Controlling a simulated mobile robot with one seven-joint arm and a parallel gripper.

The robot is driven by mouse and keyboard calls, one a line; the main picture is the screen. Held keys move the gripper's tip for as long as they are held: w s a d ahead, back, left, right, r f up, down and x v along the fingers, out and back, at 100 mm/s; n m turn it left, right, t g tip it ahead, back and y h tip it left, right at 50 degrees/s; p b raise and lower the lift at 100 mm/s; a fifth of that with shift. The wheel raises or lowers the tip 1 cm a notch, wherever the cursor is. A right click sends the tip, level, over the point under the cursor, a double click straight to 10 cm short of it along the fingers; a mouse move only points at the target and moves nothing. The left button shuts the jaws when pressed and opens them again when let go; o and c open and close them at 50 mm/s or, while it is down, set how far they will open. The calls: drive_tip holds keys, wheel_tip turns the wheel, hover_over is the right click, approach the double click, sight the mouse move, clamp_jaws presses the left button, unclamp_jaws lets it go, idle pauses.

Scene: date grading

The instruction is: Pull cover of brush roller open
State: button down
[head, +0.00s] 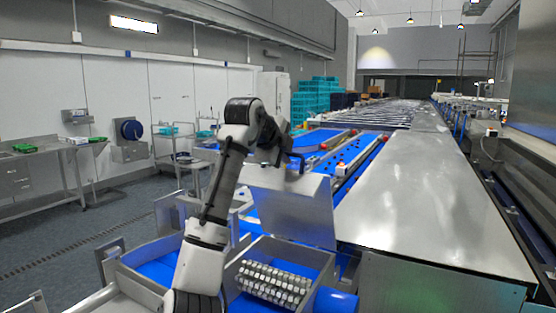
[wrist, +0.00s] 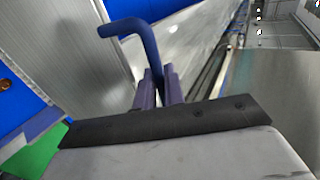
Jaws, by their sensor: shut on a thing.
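The brush roller (head: 272,284), with rows of pale bristle blocks, lies exposed in an open metal box in the head view. A flat metal cover (head: 300,207) stands raised and tilted behind that box. My gripper (head: 288,153) is above the cover's upper edge, small and partly hidden by my wrist. In the wrist view my gripper (wrist: 161,86) is shut on a bent bar handle (wrist: 138,30), which looks dark blue there. The handle's lower end is hidden between the fingers. The metal sheet beyond the handle in the wrist view may be the cover.
Blue conveyor belts (head: 365,185) run away behind the cover. A long steel housing (head: 425,205) stands to the right.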

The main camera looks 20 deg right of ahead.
drive_tip(key=shift+w+d+r, duration=0.2)
drive_tip(key=shift+w+d, duration=0.2)
drive_tip(key=shift+w, duration=0.05)
drive_tip(key=c, duration=1.6)
unclamp_jaws()
drive_tip(key=shift+c, duration=0.2)
drive_tip(key=b+v, duration=0.4)
drive_tip(key=v, duration=0.9)
drive_tip(key=shift+s+r, duration=0.15)
drive_tip(key=shift+r, duration=0.2)
drive_tip(key=shift+a, duration=0.1)
